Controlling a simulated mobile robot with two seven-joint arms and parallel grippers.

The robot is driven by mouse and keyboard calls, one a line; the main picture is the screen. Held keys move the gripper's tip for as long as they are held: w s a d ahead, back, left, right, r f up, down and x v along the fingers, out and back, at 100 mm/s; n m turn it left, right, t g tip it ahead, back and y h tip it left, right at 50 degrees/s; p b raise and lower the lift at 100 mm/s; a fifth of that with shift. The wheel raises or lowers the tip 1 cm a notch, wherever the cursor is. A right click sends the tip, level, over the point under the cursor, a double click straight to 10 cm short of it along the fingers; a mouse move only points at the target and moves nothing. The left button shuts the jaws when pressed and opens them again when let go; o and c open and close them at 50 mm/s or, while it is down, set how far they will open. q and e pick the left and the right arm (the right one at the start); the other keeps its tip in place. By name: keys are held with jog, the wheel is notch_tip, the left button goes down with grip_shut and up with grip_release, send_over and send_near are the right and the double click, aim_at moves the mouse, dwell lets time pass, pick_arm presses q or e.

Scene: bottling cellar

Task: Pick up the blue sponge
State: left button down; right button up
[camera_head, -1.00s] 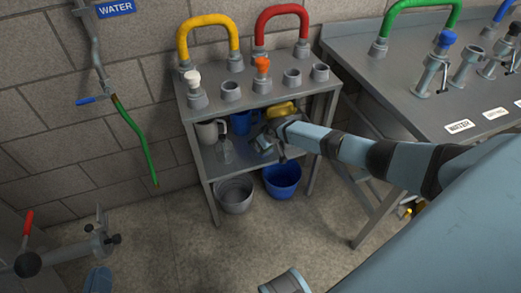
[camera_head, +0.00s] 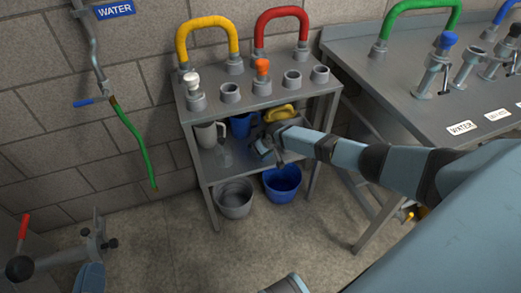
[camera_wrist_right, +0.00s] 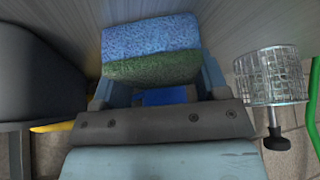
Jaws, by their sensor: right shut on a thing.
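The blue sponge (camera_wrist_right: 150,38) has a dark green lower layer. In the right wrist view it sits between the light-blue fingers of my right gripper (camera_wrist_right: 155,75), which are shut on it. In the head view my right gripper (camera_head: 266,143) is inside the lower shelf space of the grey metal stand, and a small part of the sponge (camera_head: 262,149) shows beside it.
The stand's top (camera_head: 262,92) hangs over the gripper. A grey bucket (camera_head: 234,198) and a blue bucket (camera_head: 282,182) stand below.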

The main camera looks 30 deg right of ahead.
jog(key=shift+r, duration=0.15)
jog(key=shift+s+r+p, duration=0.15)
jog(key=shift+r+p, duration=0.05)
jog(key=shift+p, duration=0.2)
notch_tip(320, 180, up, 7)
jog(key=p, duration=0.3)
jog(key=s+p, duration=0.1)
jog(key=s, duration=0.1)
jog(key=s+a+p, duration=0.1)
jog(key=shift+s+f, duration=0.2)
jog(key=shift+s, duration=0.2)
pick_arm(q)
jog(key=s+a+f+g+y+p, duration=0.3)
jog(key=a+f+g+y+p, duration=0.1)
jog(key=f, duration=0.4)
jog(key=shift+a+f+g, duration=0.4)
jog(key=shift+a+g, duration=0.1)
jog(key=shift+g, duration=0.1)
pick_arm(e)
jog(key=s+a, duration=0.3)
jog(key=s, duration=1.2)
jog(key=shift+s+a+f, duration=0.15)
jog(key=shift+s+a, duration=0.05)
jog(key=shift+a, duration=0.15)
